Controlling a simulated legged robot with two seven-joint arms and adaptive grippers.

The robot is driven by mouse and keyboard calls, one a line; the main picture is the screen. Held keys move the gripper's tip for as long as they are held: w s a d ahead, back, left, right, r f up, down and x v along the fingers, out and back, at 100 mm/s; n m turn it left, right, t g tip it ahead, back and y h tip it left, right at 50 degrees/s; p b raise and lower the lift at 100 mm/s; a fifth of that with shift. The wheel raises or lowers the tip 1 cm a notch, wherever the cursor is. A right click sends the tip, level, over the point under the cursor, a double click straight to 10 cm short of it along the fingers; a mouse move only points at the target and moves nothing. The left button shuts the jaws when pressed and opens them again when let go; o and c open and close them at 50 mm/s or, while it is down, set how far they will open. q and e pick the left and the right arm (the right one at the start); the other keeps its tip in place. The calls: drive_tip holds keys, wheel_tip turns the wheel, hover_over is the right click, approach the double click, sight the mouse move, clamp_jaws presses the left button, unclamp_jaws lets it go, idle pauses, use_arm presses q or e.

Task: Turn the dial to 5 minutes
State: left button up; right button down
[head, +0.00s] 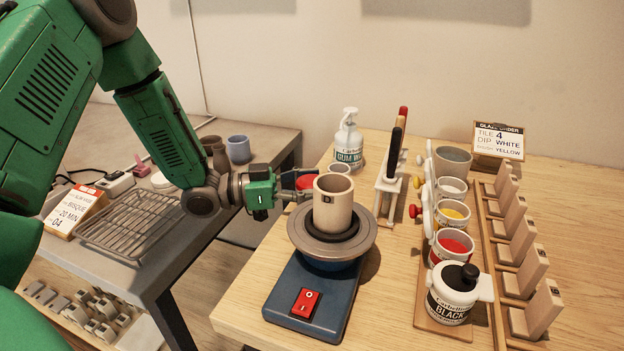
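No dial with readable minute marks can be made out in the head view. A small white box (115,184) with a dark top detail sits on the grey table at the left, but I cannot tell whether it carries a dial. My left gripper (300,196) reaches in from the left over the wood table's left edge. Its fingers point right, beside the beige cup (333,207) on the pottery wheel (302,236). They are small and partly overlapped, so their opening is unclear. A red round thing (305,181) shows just behind them. My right gripper is out of view.
The wheel base has a red switch (305,303). A gap separates the tables.

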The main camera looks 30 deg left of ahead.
use_arm(q)
drive_tip(key=shift+a+f+m+g+h+p, duration=0.1)
drive_tip(key=shift+f+m+g+h+p, duration=0.05)
drive_tip(key=shift+m+g+h, duration=0.45)
drive_tip(key=shift+a+f+m+g+h+p, duration=0.15)
drive_tip(key=shift+m+g+h, duration=0.15)
drive_tip(key=shift+m+g, duration=0.35)
drive_tip(key=shift+d+g, duration=0.1)
drive_tip(key=shift+g, duration=0.35)
drive_tip(key=o, duration=1.2)
drive_tip(key=shift+w+h, duration=0.1)
drive_tip(key=shift+h, duration=0.2)
drive_tip(key=shift+a+r, duration=0.1)
drive_tip(key=shift+a, duration=0.1)
drive_tip(key=shift+s+a, duration=0.2)
drive_tip(key=v, duration=0.7)
drive_tip(key=shift+w, duration=0.1)
